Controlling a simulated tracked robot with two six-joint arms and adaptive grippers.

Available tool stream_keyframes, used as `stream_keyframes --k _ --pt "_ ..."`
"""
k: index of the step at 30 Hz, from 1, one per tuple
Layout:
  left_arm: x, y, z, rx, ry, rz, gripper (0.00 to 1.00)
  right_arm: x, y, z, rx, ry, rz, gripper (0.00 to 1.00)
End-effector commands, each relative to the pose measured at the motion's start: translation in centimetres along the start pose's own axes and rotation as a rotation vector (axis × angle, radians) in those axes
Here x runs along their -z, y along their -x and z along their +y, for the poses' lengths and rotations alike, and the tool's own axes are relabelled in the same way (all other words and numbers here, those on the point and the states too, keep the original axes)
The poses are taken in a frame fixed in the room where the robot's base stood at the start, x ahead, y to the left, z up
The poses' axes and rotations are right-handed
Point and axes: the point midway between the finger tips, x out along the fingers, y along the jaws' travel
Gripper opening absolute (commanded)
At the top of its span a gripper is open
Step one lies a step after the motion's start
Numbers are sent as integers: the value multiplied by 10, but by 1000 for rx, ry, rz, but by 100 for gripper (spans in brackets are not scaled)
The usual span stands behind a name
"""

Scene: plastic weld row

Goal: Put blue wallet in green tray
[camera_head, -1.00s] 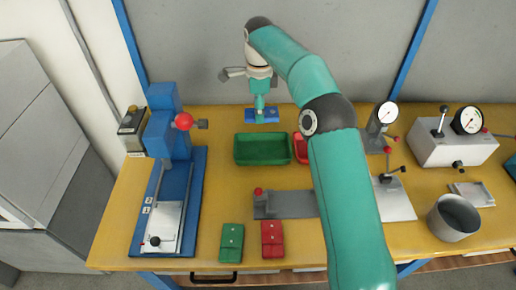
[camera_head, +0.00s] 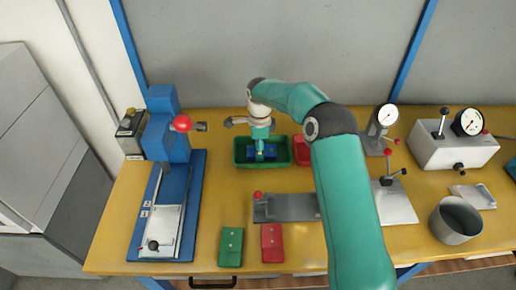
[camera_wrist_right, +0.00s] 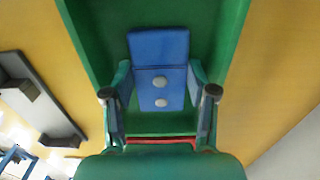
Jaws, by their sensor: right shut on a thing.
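The blue wallet (camera_head: 269,152) is over the inside of the green tray (camera_head: 238,152), within its rim as seen from the head. My right gripper (camera_head: 260,154) is shut on it from above. In the right wrist view the blue wallet (camera_wrist_right: 160,48), with two pale round studs, sits between the fingers of my right gripper (camera_wrist_right: 160,78). The green tray (camera_wrist_right: 95,25) spreads around it there. I cannot tell whether the wallet touches the tray floor. My left gripper is not in view.
A red tray (camera_head: 301,150) stands right beside the green one, partly behind my arm. A green wallet (camera_head: 231,246) and a red wallet (camera_head: 272,243) lie near the front edge. A blue press (camera_head: 168,135) stands at left; gauges and a metal cup (camera_head: 455,221) are at right.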

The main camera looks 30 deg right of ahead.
Motion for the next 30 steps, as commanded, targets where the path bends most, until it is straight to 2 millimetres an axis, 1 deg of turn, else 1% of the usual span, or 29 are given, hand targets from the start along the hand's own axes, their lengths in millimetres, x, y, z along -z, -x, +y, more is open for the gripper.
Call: stream_keyframes --k 8,9,13,14,23,26,30 --pt "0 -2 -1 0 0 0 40 0 -2 0 0 -1 0 17" --pt "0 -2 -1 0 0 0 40 0 -3 0 0 -1 0 59" --pt "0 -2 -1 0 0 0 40 0 -2 0 0 -1 0 81" --pt "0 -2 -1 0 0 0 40 0 -2 0 0 -1 0 82" --pt "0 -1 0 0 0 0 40 0 -1 0 0 0 0 82" --pt "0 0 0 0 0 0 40 0 3 0 1 0 -1 82" --pt "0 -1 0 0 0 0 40 -1 18 -1 3 -1 -1 82"
